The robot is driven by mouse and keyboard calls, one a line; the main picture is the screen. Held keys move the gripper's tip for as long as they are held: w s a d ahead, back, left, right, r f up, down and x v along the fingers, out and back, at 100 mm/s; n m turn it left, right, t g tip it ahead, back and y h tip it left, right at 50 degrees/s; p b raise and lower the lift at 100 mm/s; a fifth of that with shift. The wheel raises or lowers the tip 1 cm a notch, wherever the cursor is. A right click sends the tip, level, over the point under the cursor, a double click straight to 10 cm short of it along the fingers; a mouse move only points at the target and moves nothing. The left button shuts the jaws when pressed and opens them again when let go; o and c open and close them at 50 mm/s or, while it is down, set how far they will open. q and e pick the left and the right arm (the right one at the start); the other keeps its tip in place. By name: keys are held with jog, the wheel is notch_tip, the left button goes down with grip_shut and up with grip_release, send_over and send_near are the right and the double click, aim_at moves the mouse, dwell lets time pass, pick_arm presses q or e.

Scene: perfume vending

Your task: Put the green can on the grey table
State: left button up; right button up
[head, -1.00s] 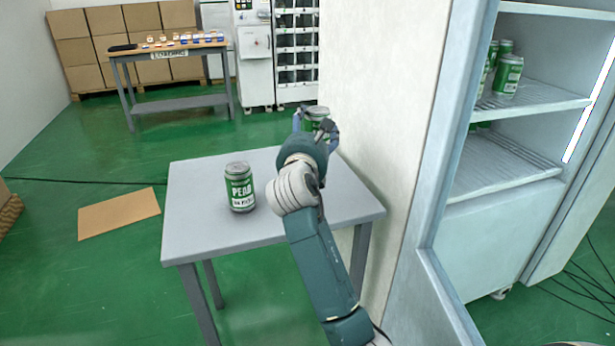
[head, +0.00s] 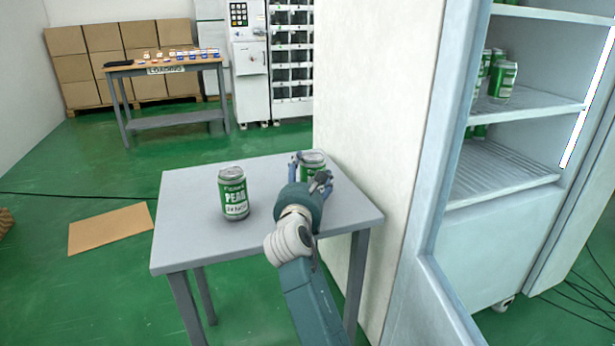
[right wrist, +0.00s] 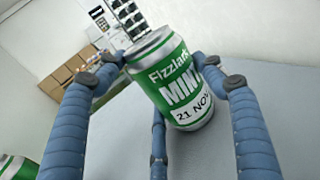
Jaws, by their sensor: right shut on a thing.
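A green can (head: 312,161) with a silver top is held in my right gripper (head: 311,170) over the back right part of the grey table (head: 270,230). In the right wrist view this can (right wrist: 175,85) reads "Fizzlark MINT" and sits between the blue fingers, tilted in the picture. I cannot tell whether its base touches the table. My left gripper is not in view.
An open white fridge (head: 510,230) on the right holds several green cans (head: 503,80) on a shelf. Its pale side wall (head: 370,150) rises close by the table's right edge. A loading table (head: 180,120), boxes (head: 90,60) and a vending machine (head: 290,60) stand behind.

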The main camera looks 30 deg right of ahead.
aim_at(306, 178)
jog(key=o, duration=1.5)
jog(key=shift+f, duration=0.1)
jog(key=shift+c, duration=0.2)
jog(key=v, duration=0.3)
jog(key=p+v, duration=0.1)
jog(key=v, duration=0.2)
jog(key=shift+r, duration=0.2)
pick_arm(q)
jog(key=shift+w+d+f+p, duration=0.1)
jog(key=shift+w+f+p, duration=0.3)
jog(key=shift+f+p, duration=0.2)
pick_arm(e)
jog(key=v, duration=0.6)
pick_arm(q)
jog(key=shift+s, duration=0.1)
pick_arm(e)
jog(key=shift+f, duration=0.1)
